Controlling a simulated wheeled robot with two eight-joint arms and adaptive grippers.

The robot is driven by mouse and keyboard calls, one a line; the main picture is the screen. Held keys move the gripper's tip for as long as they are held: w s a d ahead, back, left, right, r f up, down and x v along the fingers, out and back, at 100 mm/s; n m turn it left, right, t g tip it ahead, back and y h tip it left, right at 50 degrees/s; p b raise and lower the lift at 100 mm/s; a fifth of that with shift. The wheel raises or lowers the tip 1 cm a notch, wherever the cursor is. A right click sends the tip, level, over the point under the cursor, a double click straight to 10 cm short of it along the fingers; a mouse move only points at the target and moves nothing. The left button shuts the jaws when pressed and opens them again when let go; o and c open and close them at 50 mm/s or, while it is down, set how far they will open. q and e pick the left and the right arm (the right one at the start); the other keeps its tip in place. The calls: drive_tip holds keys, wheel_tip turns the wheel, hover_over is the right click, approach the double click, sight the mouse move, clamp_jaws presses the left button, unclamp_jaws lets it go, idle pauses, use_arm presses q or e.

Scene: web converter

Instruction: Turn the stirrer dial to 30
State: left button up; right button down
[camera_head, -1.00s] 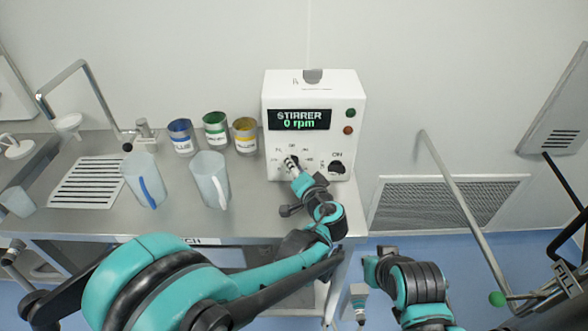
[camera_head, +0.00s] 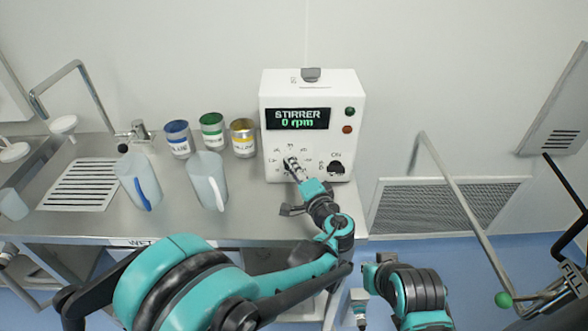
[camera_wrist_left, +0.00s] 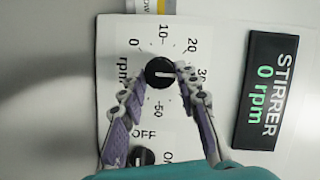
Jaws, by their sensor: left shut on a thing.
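The stirrer dial (camera_wrist_left: 160,73) is a round black knob with a white line, in the left wrist view. In the head view my left gripper (camera_head: 292,165) reaches the front of the white stirrer box (camera_head: 345,110) and hides most of the dial. The display (camera_head: 298,118) reads 0 rpm. My right gripper (camera_head: 359,310) hangs low, small and unclear.
A black OFF/ON switch (camera_head: 336,168) is right of the dial. Blue, green and yellow-labelled tins (camera_head: 212,131) stand left of the box, with two jugs (camera_head: 208,182) in front. A sink drainer (camera_head: 80,185) is further left.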

sight(290, 145)
use_arm(q)
drive_tip(key=o, duration=1.2)
drive_tip(key=shift+c, duration=0.2)
drive_tip(key=shift+o, duration=1.1)
drive_tip(key=r, duration=0.5)
drive_tip(key=shift+w+d+r, duration=0.1)
drive_tip(key=shift+w+r, duration=0.15)
drive_tip(key=shift+w, duration=0.1)
drive_tip(key=r, duration=0.1)
drive_tip(key=s+r, duration=0.1)
drive_tip(key=r, duration=0.1)
drive_tip(key=shift+a+r, duration=0.15)
drive_tip(key=shift+a, duration=0.05)
drive_tip(key=shift+c, duration=1.1)
drive_tip(key=shift+a+r, duration=0.15)
drive_tip(key=shift+r, duration=0.2)
drive_tip(key=shift+w+d+r, duration=0.1)
drive_tip(key=shift+d+r, duration=0.1)
drive_tip(key=shift+r, duration=0.05)
